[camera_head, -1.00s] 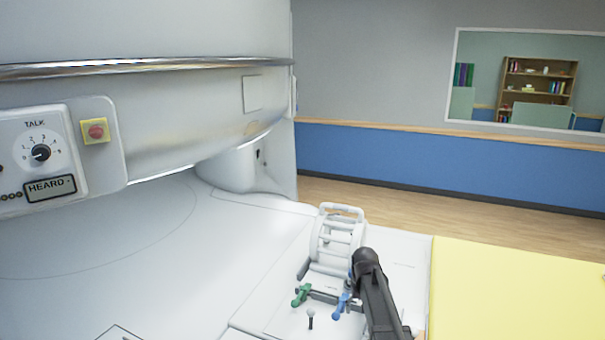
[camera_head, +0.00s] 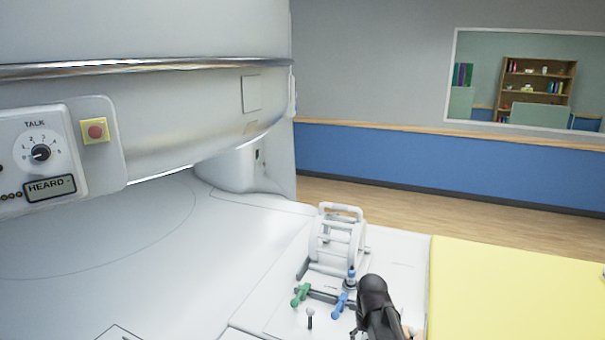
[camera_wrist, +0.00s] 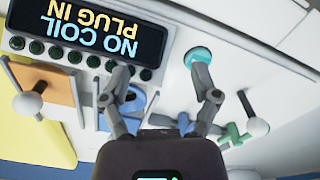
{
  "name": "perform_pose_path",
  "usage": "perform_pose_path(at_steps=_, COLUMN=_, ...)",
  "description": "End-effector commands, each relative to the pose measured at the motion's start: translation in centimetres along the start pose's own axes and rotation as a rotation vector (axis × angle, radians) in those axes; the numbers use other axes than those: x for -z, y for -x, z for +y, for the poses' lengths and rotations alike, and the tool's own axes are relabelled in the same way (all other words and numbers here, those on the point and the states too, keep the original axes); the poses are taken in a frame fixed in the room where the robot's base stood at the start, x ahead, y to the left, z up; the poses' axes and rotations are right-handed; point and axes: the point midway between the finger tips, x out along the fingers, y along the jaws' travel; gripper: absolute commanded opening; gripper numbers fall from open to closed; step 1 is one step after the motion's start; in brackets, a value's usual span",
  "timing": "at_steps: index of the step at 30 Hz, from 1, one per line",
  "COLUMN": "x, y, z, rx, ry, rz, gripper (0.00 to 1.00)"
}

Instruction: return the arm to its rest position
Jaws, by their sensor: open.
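My gripper (camera_wrist: 160,72) is open and empty in the wrist view, its two grey fingers spread apart over a white surface. In the head view, the dark end of my arm (camera_head: 375,295) is at the lower edge, just right of the blue handle (camera_head: 340,305); its fingers are mostly out of sight there. A teal round cap (camera_wrist: 198,55) shows near the right finger in the wrist view. A blue part (camera_wrist: 130,102) lies partly behind the left finger. A green handle (camera_wrist: 232,135) is at the right.
A white ribbed frame (camera_head: 337,240) stands behind the handles, beside a small blue-topped post (camera_head: 350,275). The large white magnet (camera_head: 200,120) overhangs the left. A yellow pad (camera_head: 515,300) lies right. A display (camera_wrist: 85,30) reads "NO COIL PLUG IN".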

Motion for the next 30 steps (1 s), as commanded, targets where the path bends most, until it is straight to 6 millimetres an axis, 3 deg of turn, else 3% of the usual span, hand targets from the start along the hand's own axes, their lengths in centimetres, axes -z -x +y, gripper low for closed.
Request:
perform_pose_path(at_steps=1, x=-2.4, y=0.0, z=0.0, rx=-0.001, ry=0.0, rz=0.0, gripper=0.79)
perform_pose_path(at_steps=3, x=-4.3, y=0.0, z=-0.1, rx=-0.001, ry=0.002, rz=0.0, gripper=0.79)
perform_pose_path(at_steps=9, x=-7.7, y=0.0, z=-0.1, rx=-0.003, ry=0.002, rz=0.0, gripper=0.79)
perform_pose_path(at_steps=30, x=-8.4, y=0.0, z=-0.1, rx=-0.003, ry=0.002, rz=0.0, gripper=0.79)
